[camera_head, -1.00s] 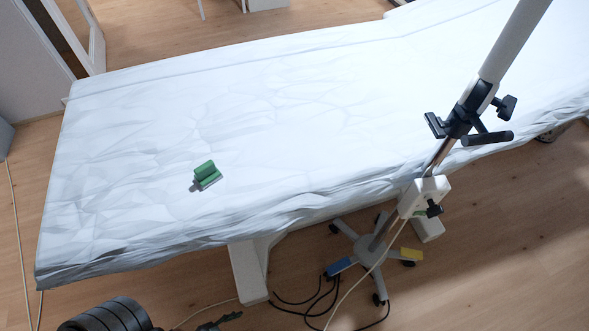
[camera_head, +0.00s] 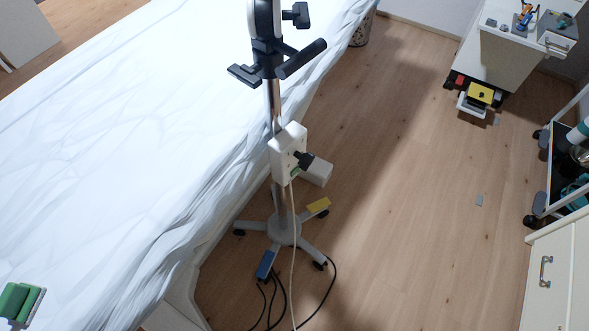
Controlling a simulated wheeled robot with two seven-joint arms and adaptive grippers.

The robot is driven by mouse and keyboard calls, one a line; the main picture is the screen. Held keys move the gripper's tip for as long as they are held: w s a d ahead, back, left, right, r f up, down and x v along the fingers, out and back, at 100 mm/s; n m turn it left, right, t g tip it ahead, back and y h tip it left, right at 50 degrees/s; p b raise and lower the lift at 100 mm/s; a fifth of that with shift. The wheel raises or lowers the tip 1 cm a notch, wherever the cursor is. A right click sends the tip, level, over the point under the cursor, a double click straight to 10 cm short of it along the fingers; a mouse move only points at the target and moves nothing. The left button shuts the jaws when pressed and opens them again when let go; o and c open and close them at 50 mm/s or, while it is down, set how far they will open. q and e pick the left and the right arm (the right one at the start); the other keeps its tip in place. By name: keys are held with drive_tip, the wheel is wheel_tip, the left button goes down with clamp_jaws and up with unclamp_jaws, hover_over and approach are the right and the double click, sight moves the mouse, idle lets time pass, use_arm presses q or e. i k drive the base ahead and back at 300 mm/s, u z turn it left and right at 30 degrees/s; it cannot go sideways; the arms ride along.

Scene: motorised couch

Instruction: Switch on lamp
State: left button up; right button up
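The lamp stand (camera_head: 277,105) rises upright beside the couch, with a white upper pole and a black clamp with handles (camera_head: 270,62). A white box (camera_head: 289,152) with a black knob or plug on its side is fixed to the pole. Its lamp head is out of view above, and I cannot tell whether it is lit. Neither of my grippers shows in this view.
The couch (camera_head: 120,150) under a white sheet fills the left. A green object (camera_head: 17,300) lies on it at lower left. Cables trail near the foot. A white cabinet (camera_head: 505,58), a trolley (camera_head: 560,165) and a drawer unit (camera_head: 555,275) stand right.

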sight(296, 171)
drive_tip(key=z, duration=0.55)
drive_tip(key=k, duration=1.35)
drive_tip(key=z, duration=0.55)
drive_tip(key=i, duration=1.2)
drive_tip(key=u, duration=0.8)
drive_tip(key=i, duration=0.5)
drive_tip(key=u, duration=0.5)
